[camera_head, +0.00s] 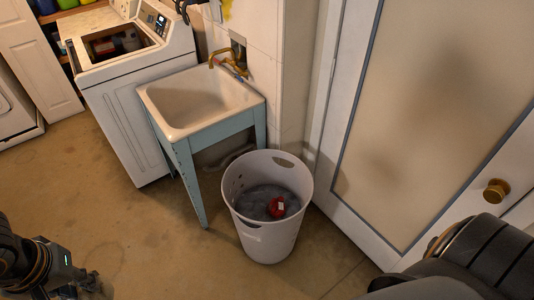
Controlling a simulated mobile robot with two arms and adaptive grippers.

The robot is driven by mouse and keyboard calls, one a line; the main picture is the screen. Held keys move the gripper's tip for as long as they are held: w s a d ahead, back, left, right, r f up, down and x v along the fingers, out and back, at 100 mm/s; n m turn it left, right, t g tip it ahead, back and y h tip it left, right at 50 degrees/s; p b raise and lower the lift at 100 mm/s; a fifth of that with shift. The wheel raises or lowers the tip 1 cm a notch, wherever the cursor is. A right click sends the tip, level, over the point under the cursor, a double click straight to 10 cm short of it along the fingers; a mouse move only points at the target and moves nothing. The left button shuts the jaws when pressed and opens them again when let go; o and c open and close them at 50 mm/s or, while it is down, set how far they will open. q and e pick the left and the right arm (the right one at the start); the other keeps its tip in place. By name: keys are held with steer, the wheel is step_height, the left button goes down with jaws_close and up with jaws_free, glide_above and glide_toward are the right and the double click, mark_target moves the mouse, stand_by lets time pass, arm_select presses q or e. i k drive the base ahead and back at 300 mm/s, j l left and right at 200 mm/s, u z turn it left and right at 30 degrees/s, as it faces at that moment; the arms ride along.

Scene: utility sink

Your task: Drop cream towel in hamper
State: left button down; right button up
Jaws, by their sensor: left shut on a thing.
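The hamper is a tall white bin (267,238) with handle cut-outs, standing upright on the floor right of the sink. Grey cloth (250,203) and a red item with a white patch (278,207) lie inside it. My left gripper (82,286) is at the bottom left edge, low and well to the left of the hamper. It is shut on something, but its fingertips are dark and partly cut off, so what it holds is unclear. I cannot make out a cream towel anywhere. My right arm shows at the bottom right; its gripper is out of view.
A utility sink (200,98) on blue legs stands behind the hamper, with a brass faucet (224,60) above. A white washer (125,110) with its lid open is left of it. A door with a brass knob (496,191) is at right. Floor between left gripper and hamper is clear.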

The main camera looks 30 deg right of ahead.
mark_target(244, 208)
steer(key=i+j+z, duration=0.35)
steer(key=j, duration=0.25)
steer(key=i+j+z, duration=0.15)
steer(key=j+z, duration=0.2)
steer(key=j, duration=0.3)
steer(key=i+j+z, duration=0.1)
steer(key=j+z, duration=0.3)
steer(key=j, duration=0.3)
steer(key=j+z, duration=0.35)
steer(key=j, duration=0.35)
steer(key=i+j+z, duration=0.8)
steer(key=j+z, duration=0.15)
steer(key=i+j+z, duration=0.15)
steer(key=i+z, duration=0.2)
steer(key=i+j+z, duration=0.25)
steer(key=i+z, duration=0.15)
steer(key=i, duration=0.15)
